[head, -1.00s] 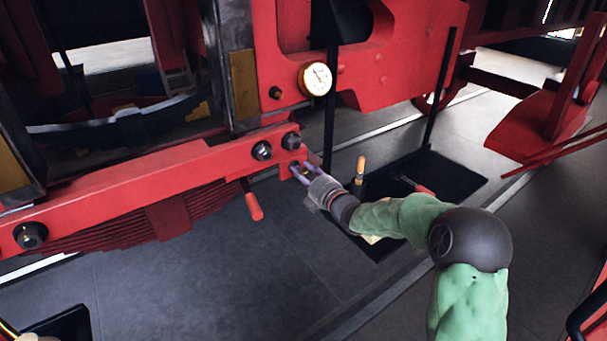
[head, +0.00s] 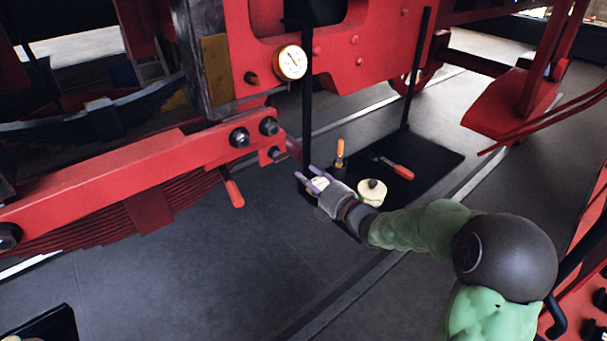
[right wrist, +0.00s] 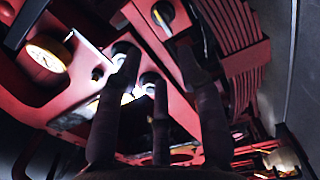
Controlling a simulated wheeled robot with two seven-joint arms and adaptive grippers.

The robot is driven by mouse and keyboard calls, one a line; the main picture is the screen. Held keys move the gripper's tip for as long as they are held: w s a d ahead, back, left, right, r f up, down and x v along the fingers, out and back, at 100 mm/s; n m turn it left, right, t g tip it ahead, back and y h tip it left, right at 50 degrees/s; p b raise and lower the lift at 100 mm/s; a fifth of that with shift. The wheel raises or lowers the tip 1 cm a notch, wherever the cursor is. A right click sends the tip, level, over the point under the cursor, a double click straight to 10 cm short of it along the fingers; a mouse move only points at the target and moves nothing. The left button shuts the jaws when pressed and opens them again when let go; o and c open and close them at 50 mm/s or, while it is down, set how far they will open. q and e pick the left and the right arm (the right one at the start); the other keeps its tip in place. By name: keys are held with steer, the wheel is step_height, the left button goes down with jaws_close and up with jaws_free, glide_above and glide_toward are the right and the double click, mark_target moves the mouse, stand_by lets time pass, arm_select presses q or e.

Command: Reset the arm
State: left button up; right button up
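My right gripper (head: 312,182) is in the middle of the head view, with its pale purple fingers spread apart and nothing visible between them. It is just below and right of the end of the red beam (head: 130,172), apart from it. The beam's end carries dark bolts (head: 239,137). In the right wrist view the dark fingers (right wrist: 157,85) stand apart, pointing toward the red machinery. The green-sleeved arm is mine. My left gripper does not show.
A black mat (head: 437,160) on the floor holds an orange-handled tool (head: 340,150), a red-handled tool (head: 400,170) and a cream round item (head: 372,191). A white gauge (head: 291,62) is on the red frame above. A red handle (head: 233,193) hangs below the beam. Grey floor (head: 200,270) is clear.

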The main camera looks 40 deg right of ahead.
stand_by(0.5)
steer(key=s+a+f+m+g+y, duration=0.1)
steer(key=a+f+m+g, duration=0.45)
steer(key=f, duration=0.95)
steer(key=a+f+m+g, duration=0.3)
steer(key=a+f+m, duration=0.55)
steer(key=f, duration=0.55)
steer(key=s+a+f+m+g+y, duration=0.1)
steer(key=s+a+f+m+g, duration=0.2)
steer(key=s+a+f, duration=0.5)
steer(key=s+a+f+m+g, duration=0.4)
steer(key=s+a+f+g, duration=0.2)
steer(key=s, duration=0.7)
step_height(320, 180, down, 3)
steer(key=shift+s+a+r+y, duration=0.15)
steer(key=shift+a+y, duration=0.25)
steer(key=shift+a, duration=0.6)
